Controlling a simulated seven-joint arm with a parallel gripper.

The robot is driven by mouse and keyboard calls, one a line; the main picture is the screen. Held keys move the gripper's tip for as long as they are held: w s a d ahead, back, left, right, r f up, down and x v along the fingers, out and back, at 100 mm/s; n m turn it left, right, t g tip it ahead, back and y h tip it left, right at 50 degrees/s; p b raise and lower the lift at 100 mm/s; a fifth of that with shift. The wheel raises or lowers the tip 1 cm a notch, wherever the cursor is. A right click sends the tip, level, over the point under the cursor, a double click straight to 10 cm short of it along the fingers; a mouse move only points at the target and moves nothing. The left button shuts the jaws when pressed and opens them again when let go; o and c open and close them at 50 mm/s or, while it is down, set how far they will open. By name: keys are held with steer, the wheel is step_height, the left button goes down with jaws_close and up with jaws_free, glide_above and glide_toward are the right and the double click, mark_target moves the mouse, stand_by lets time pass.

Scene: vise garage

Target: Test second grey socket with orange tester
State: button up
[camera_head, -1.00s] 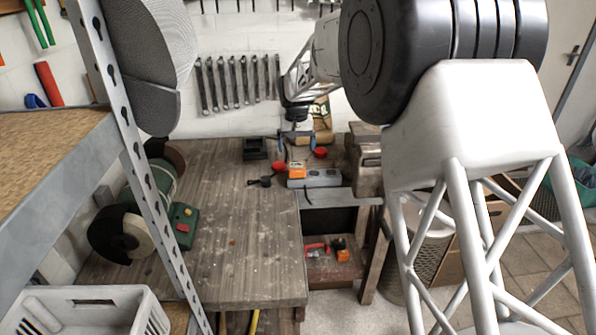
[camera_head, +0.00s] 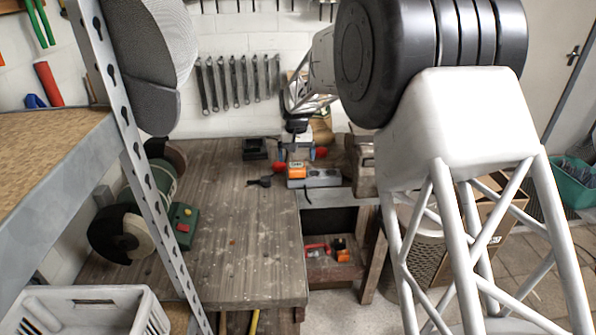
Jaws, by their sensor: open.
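The orange tester (camera_head: 296,169) is at the left end of a grey socket strip (camera_head: 322,178), which lies near the right edge of the wooden workbench. I cannot tell whether the tester is plugged in or only rests there, and single sockets are too small to make out. My gripper (camera_head: 297,154) is open, pointing down just above and behind the tester. Its fingers stand apart on either side, close to the tester. Whether they touch it is not clear.
A metal vise (camera_head: 361,165) stands right of the strip. A black item (camera_head: 255,149) and a small dark tool (camera_head: 261,181) lie left of it. A green and dark bench grinder (camera_head: 150,200) sits on the left. The front middle of the workbench (camera_head: 240,250) is clear.

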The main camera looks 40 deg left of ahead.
mark_target(297, 165)
steer(key=shift+f, duration=2.6)
steer(key=c, duration=1.5)
steer(key=shift+o, duration=0.2)
steer(key=shift+r, duration=0.1)
steer(key=shift+r, duration=1.05)
steer(key=shift+r, duration=0.35)
steer(key=shift+r, duration=0.35)
steer(key=shift+r, duration=0.3)
